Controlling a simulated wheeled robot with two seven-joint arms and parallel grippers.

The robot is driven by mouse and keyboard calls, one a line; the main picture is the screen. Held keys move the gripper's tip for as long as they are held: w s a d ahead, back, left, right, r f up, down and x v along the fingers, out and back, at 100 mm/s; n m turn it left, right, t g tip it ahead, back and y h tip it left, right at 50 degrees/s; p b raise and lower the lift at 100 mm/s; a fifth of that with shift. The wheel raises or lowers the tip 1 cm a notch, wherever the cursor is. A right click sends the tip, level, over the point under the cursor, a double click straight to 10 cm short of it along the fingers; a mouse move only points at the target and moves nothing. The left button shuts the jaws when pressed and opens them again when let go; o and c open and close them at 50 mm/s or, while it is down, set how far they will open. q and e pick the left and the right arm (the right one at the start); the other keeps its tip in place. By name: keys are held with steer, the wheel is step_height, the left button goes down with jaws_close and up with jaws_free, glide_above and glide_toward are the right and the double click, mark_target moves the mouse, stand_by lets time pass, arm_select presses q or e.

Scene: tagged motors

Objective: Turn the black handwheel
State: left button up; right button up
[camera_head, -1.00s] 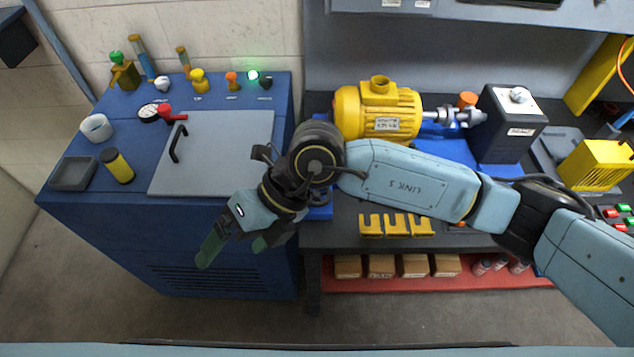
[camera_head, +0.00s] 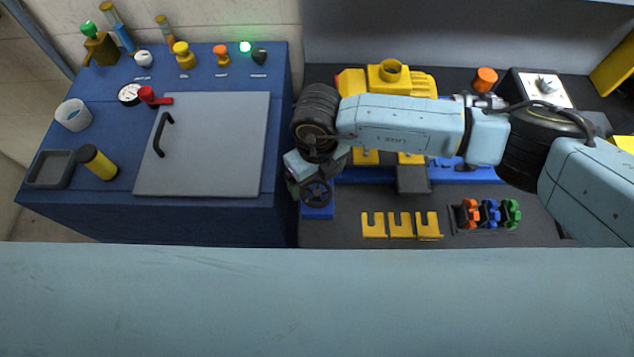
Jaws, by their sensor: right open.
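The black handwheel (camera_head: 317,193) is a small spoked wheel above a blue block, at the left end of the motor bench. My right gripper (camera_head: 297,186) is open at the wheel's upper left side. Its body and wrist cover the area just above the wheel. The fingers are mostly hidden, and I cannot tell whether they touch the rim or reach around it. My left gripper is not in view.
A blue cabinet (camera_head: 100,215) with a grey lid (camera_head: 215,150) and black handle stands to the left. The yellow motor (camera_head: 409,82) is partly behind my right arm. Yellow slotted brackets (camera_head: 401,226) and coloured clips (camera_head: 490,214) lie at the bench front.

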mark_target(317, 192)
step_height(317, 192, down, 4)
steer(key=shift+f, duration=0.7)
steer(key=shift+c, duration=0.7)
steer(key=c, duration=0.8)
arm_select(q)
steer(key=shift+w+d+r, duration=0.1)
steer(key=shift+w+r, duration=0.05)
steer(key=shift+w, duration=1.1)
